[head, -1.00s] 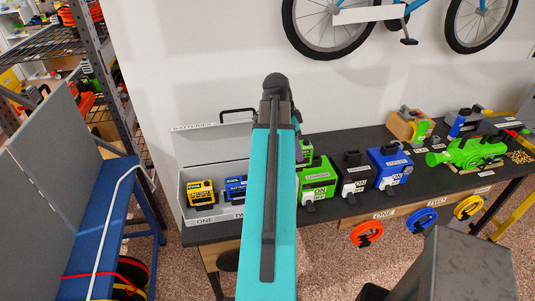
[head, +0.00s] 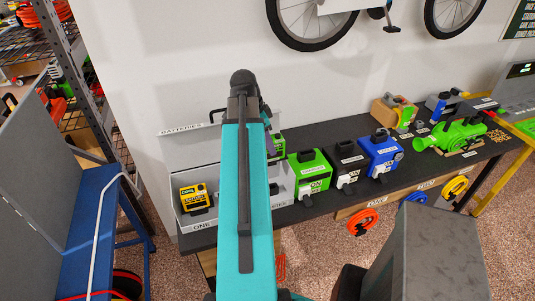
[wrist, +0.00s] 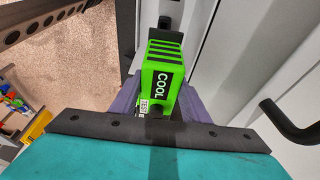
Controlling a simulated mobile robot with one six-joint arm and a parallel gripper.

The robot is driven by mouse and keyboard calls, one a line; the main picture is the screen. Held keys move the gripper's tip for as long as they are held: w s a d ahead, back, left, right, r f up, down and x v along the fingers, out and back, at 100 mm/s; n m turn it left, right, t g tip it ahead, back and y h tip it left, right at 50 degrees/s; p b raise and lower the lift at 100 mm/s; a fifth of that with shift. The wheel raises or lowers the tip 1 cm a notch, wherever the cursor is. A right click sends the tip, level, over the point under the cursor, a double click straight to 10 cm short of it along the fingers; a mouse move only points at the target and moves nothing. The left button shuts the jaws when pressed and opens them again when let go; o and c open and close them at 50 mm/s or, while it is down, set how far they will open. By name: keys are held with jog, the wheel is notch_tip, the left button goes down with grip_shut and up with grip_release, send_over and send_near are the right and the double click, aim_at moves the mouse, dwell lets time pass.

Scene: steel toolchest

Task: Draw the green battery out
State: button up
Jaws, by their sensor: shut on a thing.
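The green battery (wrist: 162,75), with a black ribbed top and a COOL label, is between the purple fingers of my gripper (wrist: 152,108) in the wrist view. My gripper is shut on it. In the head view a small green part of the battery (head: 278,146) shows just right of my teal arm, above the right end of the grey BATTERIES box (head: 205,150). My arm hides most of the gripper there. The battery looks clear of the box floor, but its lower end is hidden.
A yellow battery (head: 195,197) stands in compartment ONE. A green charger (head: 311,172), a black one (head: 347,167) and a blue one (head: 380,154) stand on the bench right of the box. A black handle (wrist: 290,120) is close on the right in the wrist view.

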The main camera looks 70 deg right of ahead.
aim_at(268, 154)
jog(key=shift+f+b, duration=0.4)
jog(key=shift+f, duration=2.3)
jog(key=shift+f+b, duration=1.7)
jog(key=shift+f, duration=1.15)
jog(key=shift+f+b, duration=1.3)
jog(key=shift+f, duration=1.05)
jog(key=o, duration=1.6)
jog(key=shift+r, duration=0.15)
